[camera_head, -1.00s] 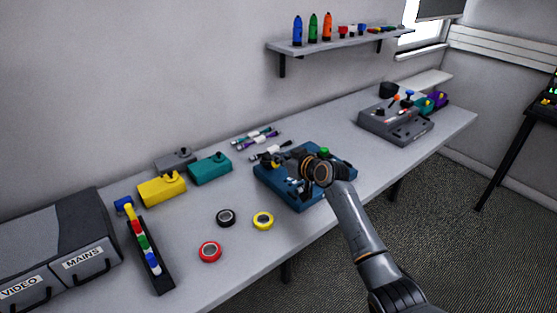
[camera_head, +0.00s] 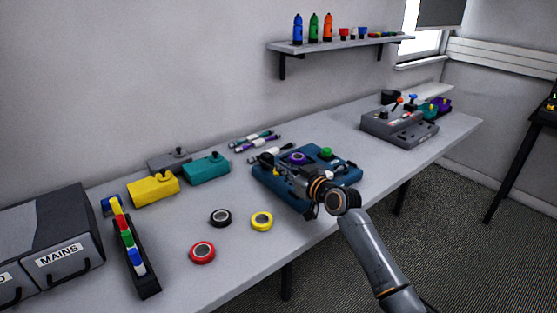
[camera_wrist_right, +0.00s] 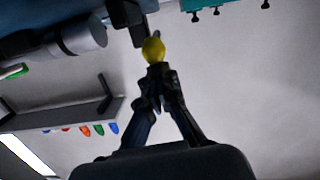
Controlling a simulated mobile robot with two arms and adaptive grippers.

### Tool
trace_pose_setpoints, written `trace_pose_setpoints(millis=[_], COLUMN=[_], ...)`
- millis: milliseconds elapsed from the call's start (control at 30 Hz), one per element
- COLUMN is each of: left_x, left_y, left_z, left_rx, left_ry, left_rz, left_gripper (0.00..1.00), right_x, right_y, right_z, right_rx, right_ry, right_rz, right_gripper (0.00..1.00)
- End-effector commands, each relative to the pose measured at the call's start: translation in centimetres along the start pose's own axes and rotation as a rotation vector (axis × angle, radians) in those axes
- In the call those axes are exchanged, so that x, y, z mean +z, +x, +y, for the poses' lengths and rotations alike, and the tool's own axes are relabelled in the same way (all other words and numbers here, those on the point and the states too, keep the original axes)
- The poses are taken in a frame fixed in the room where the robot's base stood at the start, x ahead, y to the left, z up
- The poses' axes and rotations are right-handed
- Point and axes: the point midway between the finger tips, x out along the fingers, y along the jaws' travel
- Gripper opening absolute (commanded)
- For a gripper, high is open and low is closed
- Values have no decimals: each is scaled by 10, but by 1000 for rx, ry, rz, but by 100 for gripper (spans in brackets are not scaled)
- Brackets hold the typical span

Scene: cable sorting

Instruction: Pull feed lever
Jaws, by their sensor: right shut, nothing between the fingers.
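The blue tape machine (camera_head: 335,178) sits near the front edge of the table, with a purple roll (camera_head: 297,158) and a green button (camera_head: 326,153) on top. My right gripper (camera_head: 287,177) is low over the machine's front left part, its fingers partly hidden by dark parts. In the right wrist view, my right gripper (camera_wrist_right: 158,72) has its fingers together, with nothing between them. A yellow lever knob (camera_wrist_right: 153,49) is right at the fingertips; I cannot tell whether they touch. My left gripper is not in view.
Black (camera_head: 220,218), yellow (camera_head: 262,221) and red (camera_head: 202,252) tape rolls lie left of the machine. Cable bundles (camera_head: 255,140) lie behind it. A grey control box (camera_head: 400,130) stands at the far right. The table between is clear.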

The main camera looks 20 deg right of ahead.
Motion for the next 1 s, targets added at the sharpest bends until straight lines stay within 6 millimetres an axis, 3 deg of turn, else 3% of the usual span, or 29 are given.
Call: trace_pose_setpoints(millis=[367, 833, 1000], left_x=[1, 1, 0], left_y=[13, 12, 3], left_z=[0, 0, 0], left_rx=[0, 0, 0], left_ry=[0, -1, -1], left_rz=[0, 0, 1], left_gripper=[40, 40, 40], right_x=[15, 15, 4], right_y=[-1, -1, -2], right_z=[-1, -1, -2], right_rx=[-1, -1, -1], right_ry=[1, 1, 1], right_rz=[-3, -3, -2], right_gripper=[0, 0, 0])
